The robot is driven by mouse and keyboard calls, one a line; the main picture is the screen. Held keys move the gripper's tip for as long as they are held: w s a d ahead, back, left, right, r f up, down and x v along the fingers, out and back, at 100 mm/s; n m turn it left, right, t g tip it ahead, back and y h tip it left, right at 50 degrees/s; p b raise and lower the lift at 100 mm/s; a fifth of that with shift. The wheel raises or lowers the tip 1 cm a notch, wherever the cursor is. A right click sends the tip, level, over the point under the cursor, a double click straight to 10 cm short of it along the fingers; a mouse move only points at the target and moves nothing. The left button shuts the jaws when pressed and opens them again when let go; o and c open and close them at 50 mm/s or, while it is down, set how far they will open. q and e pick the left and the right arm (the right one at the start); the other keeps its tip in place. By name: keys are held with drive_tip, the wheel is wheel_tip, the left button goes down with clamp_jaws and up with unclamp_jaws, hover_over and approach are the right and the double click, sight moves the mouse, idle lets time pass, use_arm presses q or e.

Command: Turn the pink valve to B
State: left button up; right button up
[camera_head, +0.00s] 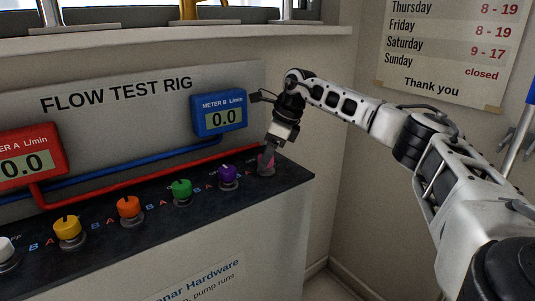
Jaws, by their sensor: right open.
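The pink valve (265,164) is the last knob at the right end of the row on the dark counter. It is partly hidden by my right gripper (268,160). That gripper points down, with its fingers at the knob; its jaws are open around or beside it, and I cannot tell whether they touch. The letters beside the pink valve and its pointer are too hidden or small to read. The blue meter B (219,116) reads 0.0, and the red meter A (31,156) also reads 0.0. My left gripper does not show.
Purple (228,176), green (181,191), orange (129,208), yellow (68,230) and white (6,252) valves line the counter (290,176) to the left. Red and blue pipes run behind them. A wall with an hours sign (449,45) stands at right.

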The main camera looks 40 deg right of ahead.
drive_tip(key=c, duration=1)
